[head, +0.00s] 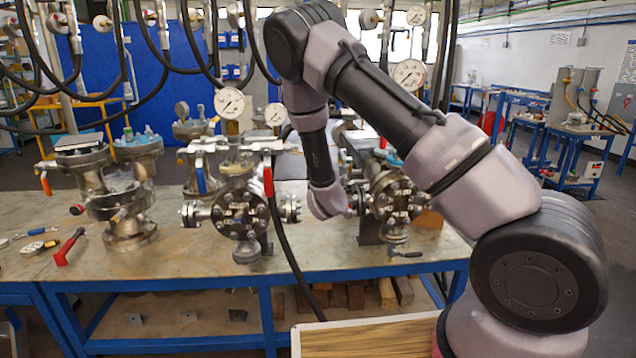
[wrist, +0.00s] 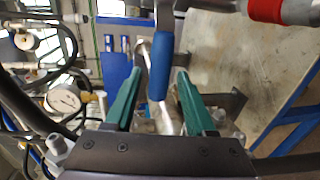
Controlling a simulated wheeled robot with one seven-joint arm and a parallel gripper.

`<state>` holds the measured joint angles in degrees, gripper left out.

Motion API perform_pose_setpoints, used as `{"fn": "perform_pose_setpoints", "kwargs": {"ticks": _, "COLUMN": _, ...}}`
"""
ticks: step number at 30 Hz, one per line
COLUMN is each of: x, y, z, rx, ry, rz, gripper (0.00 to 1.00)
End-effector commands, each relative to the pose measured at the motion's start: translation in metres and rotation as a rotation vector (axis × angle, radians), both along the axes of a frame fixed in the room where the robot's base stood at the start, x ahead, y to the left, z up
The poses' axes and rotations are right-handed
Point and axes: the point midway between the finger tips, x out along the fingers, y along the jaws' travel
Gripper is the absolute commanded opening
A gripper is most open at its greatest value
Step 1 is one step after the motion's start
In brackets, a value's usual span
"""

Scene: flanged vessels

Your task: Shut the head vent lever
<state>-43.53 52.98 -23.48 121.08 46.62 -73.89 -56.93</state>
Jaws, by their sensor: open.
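In the wrist view, a lever with a blue sleeve (wrist: 159,70) on a bare metal stem lies between the two green fingers of my gripper (wrist: 160,74). The gripper is open, with a gap showing on each side of the sleeve. In the head view, the middle flanged vessel (head: 238,213) has a blue-handled lever (head: 200,180) hanging at its upper left and a red-handled one (head: 268,180) at its right. My gripper's fingers are hidden in the head view. I cannot tell for sure which of these handles is the head vent lever.
A left vessel (head: 125,190) and a right vessel (head: 394,197) stand on the same bench (head: 190,262). Gauges and black hoses hang above. A red-handled tool (head: 68,246) lies at the bench's left. In the wrist view, a red sleeve (wrist: 266,10) is at the upper right.

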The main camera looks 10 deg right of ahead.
Motion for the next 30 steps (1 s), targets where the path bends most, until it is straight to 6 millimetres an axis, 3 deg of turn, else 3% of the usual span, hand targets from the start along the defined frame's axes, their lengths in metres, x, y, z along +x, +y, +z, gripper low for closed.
{"fn": "perform_pose_setpoints", "kwargs": {"ticks": 6, "x": -0.046, "y": 0.001, "z": 0.009, "rx": -0.003, "ry": 0.002, "rz": 0.003, "gripper": 0.55}}
{"fn": "perform_pose_setpoints", "kwargs": {"ticks": 12, "x": -0.075, "y": 0.001, "z": 0.014, "rx": -0.002, "ry": 0.002, "rz": 0.001, "gripper": 0.55}}
{"fn": "perform_pose_setpoints", "kwargs": {"ticks": 26, "x": -0.084, "y": 0.0, "z": 0.017, "rx": 0.002, "ry": 0.002, "rz": -0.001, "gripper": 0.55}}
{"fn": "perform_pose_setpoints", "kwargs": {"ticks": 30, "x": -0.081, "y": -0.009, "z": 0.027, "rx": 0.095, "ry": 0.033, "rz": -0.046, "gripper": 0.55}}
